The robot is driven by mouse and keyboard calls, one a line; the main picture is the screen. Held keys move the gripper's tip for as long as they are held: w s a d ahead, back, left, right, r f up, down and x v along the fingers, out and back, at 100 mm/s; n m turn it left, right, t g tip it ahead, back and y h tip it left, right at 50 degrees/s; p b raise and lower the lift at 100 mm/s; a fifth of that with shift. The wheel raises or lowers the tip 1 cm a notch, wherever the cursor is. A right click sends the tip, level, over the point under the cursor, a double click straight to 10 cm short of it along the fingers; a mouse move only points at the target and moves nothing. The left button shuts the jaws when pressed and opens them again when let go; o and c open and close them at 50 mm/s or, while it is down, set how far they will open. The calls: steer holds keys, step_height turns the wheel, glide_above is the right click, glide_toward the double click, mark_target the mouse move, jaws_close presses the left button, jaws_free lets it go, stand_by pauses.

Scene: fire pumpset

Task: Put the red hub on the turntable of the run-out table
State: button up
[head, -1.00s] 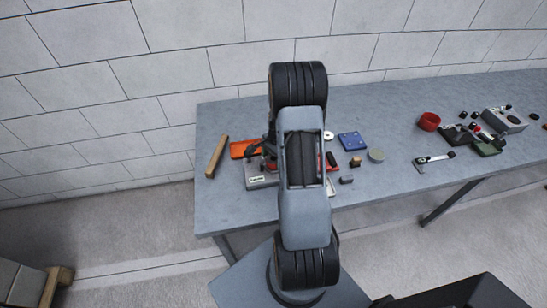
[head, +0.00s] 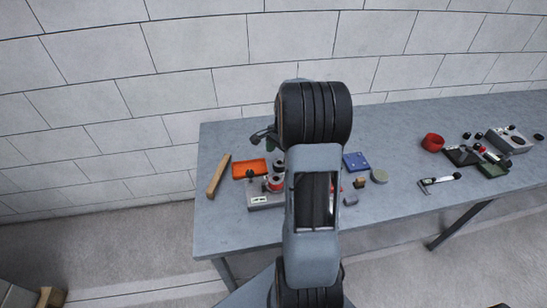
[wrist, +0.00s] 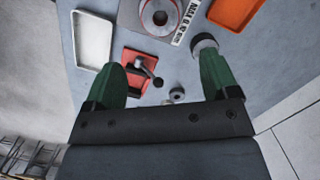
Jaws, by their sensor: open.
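The red hub (head: 275,183) sits on top of the grey run-out table (head: 262,202), a block with a white label, near the left end of the workbench. In the wrist view the hub (wrist: 160,20) shows from above as a round part with a dark centre on the grey run-out table (wrist: 131,18). The turntable under it is mostly hidden. My gripper (wrist: 160,62) is open, its green fingers apart with nothing held between them. The hub lies beyond the fingertips, clear of them. In the head view my arm hides most of the gripper.
An orange tray (head: 250,168) and a wooden bar (head: 218,176) lie left and behind. A red plate with a black knob (wrist: 140,75) and a white tray (wrist: 93,38) lie near the run-out table. A blue plate (head: 356,162) and a red ring (head: 433,143) are to the right.

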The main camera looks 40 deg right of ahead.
steer(key=s+a+r+n+t+h, duration=0.15)
steer(key=s+a+r+n, duration=0.25)
steer(key=a+r+n, duration=0.7)
steer(key=s+a+r+n+t, duration=0.1)
steer(key=s+a+n+t, duration=0.2)
steer(key=s+a+n, duration=0.3)
steer(key=shift+s+a, duration=1.25)
steer(key=shift+a, duration=1.35)
steer(key=shift+d+r, duration=0.1)
